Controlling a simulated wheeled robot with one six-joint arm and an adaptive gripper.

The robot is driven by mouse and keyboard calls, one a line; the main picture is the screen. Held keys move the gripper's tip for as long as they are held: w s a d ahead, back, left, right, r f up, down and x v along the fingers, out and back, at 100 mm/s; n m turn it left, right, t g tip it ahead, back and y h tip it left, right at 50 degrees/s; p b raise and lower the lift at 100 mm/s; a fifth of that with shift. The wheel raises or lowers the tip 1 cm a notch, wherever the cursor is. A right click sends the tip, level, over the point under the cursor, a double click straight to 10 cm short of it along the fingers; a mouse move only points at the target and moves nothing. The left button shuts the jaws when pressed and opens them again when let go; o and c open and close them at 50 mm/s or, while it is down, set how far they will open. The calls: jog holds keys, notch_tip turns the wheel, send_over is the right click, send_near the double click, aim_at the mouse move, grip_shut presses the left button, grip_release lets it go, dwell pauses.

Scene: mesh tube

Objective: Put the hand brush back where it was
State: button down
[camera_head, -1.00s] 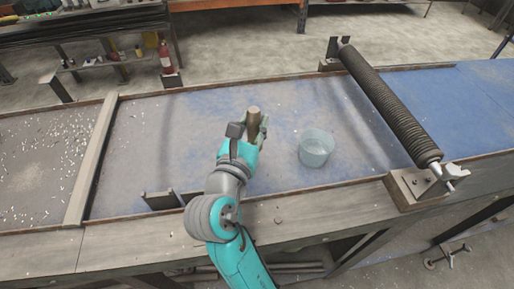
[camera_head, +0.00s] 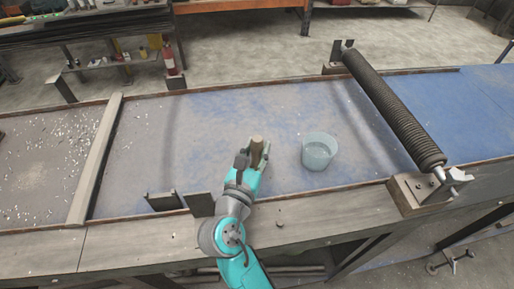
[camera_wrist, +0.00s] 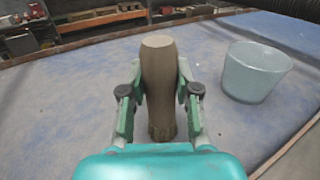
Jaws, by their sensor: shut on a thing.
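The hand brush (camera_head: 257,143) is an upright brown piece, smooth at the top and rougher and darker at its lower end, seen closely in the wrist view (camera_wrist: 158,75). My gripper (camera_head: 255,160) is shut on it, with one green finger on each side, as the wrist view also shows (camera_wrist: 159,92). The brush is over the bluish bench top (camera_head: 215,120), left of the bucket. I cannot tell whether its lower end touches the bench top.
A translucent bluish bucket (camera_head: 319,150) stands right of my gripper, apart from it. A dark ridged roller (camera_head: 395,110) crosses the bench farther right. A wooden bar (camera_head: 97,155) crosses it at the left, with scraps beyond. Metal brackets (camera_head: 180,203) stand at the near edge.

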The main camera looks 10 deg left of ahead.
jog(key=c, duration=0.8)
grip_release()
jog(key=shift+f, duration=0.1)
jog(key=shift+c, duration=0.2)
jog(key=shift+s, duration=0.25)
jog(key=s, duration=0.3)
jog(key=s+a, duration=0.1)
jog(key=s, duration=0.3)
jog(key=s+a, duration=0.1)
jog(key=s, duration=0.3)
jog(key=shift+s+a, duration=0.15)
jog(key=shift+s, duration=0.05)
